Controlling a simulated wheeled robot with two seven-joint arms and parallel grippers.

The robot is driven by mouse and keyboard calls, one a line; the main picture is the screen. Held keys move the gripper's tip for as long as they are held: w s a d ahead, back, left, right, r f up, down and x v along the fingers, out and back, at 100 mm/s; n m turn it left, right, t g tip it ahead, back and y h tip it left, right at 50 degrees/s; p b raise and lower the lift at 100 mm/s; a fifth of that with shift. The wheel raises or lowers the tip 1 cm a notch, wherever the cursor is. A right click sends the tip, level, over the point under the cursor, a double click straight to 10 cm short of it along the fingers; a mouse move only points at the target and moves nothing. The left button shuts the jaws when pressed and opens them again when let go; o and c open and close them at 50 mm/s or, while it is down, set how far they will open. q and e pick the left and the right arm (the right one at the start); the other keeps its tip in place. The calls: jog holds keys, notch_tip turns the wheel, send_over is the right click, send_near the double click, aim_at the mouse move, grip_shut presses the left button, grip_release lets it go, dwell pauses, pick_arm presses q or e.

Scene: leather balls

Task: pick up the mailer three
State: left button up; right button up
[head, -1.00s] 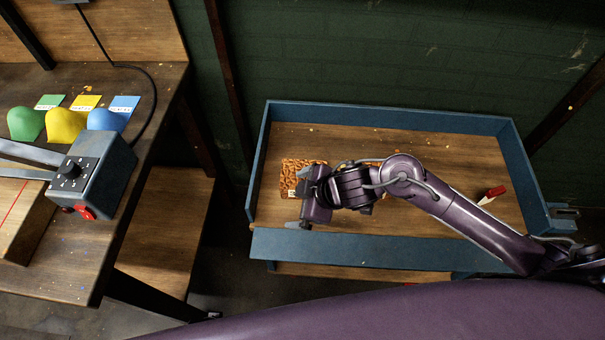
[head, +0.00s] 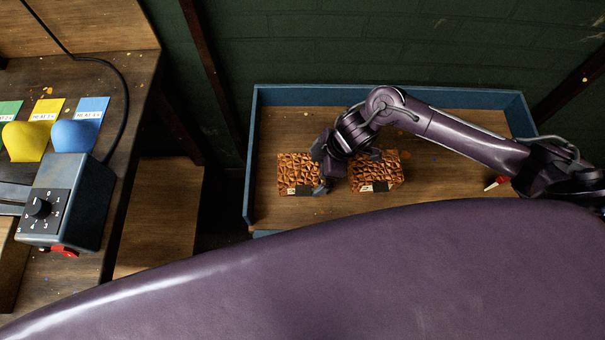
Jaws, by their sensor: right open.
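Two brown packages with a crinkled, honeycomb-like surface lie in the blue-walled wooden tray. The left package (head: 294,171) and the right package (head: 377,176) each carry a small white label at the front edge. The labels are too small to read, so I cannot tell which is mailer three. My right gripper (head: 322,172) is open, at the right edge of the left package, between the two. It hides part of that edge, and I cannot tell if it touches. My wrist covers the upper left of the right package. My left gripper is not in view.
The tray's blue walls (head: 249,160) rise around the packages. A red-and-white item (head: 497,183) lies at its right. On the left bench are a grey box with a dial (head: 62,200), a yellow mound (head: 27,141) and a blue mound (head: 76,135). Bare tray floor lies behind the packages.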

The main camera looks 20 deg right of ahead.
jog(key=shift+x, duration=1.05)
jog(key=c, duration=1)
jog(key=shift+r, duration=0.1)
